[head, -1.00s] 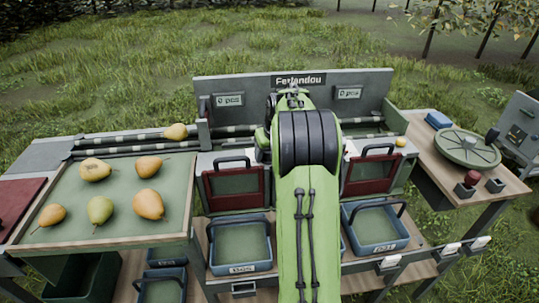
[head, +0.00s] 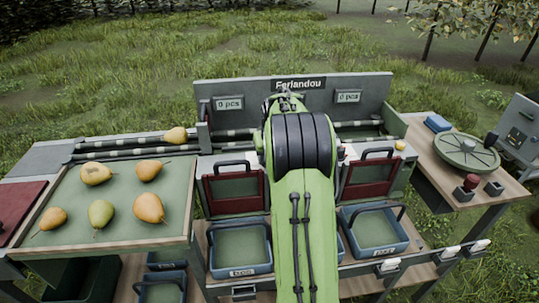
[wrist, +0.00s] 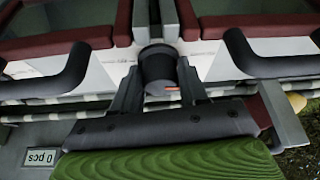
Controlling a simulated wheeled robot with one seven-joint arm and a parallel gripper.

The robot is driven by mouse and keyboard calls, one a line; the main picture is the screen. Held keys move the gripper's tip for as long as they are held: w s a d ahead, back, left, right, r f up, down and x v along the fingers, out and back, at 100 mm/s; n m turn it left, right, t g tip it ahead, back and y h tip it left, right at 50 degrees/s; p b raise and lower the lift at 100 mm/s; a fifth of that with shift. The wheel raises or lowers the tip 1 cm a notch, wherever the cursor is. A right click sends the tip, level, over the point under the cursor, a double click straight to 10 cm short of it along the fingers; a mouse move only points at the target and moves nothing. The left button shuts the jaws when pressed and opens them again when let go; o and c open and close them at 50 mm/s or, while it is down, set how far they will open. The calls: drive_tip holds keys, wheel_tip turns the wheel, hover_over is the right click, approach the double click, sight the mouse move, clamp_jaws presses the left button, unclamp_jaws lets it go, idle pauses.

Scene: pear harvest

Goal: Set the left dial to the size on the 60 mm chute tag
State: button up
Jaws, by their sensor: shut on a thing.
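In the wrist view my gripper (wrist: 160,88) is shut on a dark round dial (wrist: 158,65), one finger on each side. The dial has a small red mark on its lower edge. It sits between two red-framed chute doors. In the head view my green arm covers the dial and my gripper's fingers. I cannot tell from the frames whether this is the left dial. No 60 mm chute tag is readable; the arm hides part of the chute area.
A tray (head: 68,213) of several pears stands at left. A left blue crate (head: 213,262) and a right blue crate (head: 398,243) sit below the chutes.

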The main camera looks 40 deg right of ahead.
drive_tip(key=m+p, duration=0.1)
drive_tip(key=m, duration=0.1)
drive_tip(key=m+g+h+p, duration=0.1)
drive_tip(key=m, duration=0.2)
drive_tip(key=shift+w+a+r+h, duration=0.1)
drive_tip(key=shift+a+h, duration=0.05)
drive_tip(key=shift+h, duration=0.15)
drive_tip(key=m+g+p, duration=0.1)
drive_tip(key=m, duration=0.1)
drive_tip(key=m+g+p, duration=0.1)
drive_tip(key=m, duration=0.2)
drive_tip(key=shift+h+p, duration=0.4)
drive_tip(key=o, duration=1)
drive_tip(key=shift+w, duration=0.1)
drive_tip(key=shift+m, duration=0.3)
drive_tip(key=shift+f, duration=0.2)
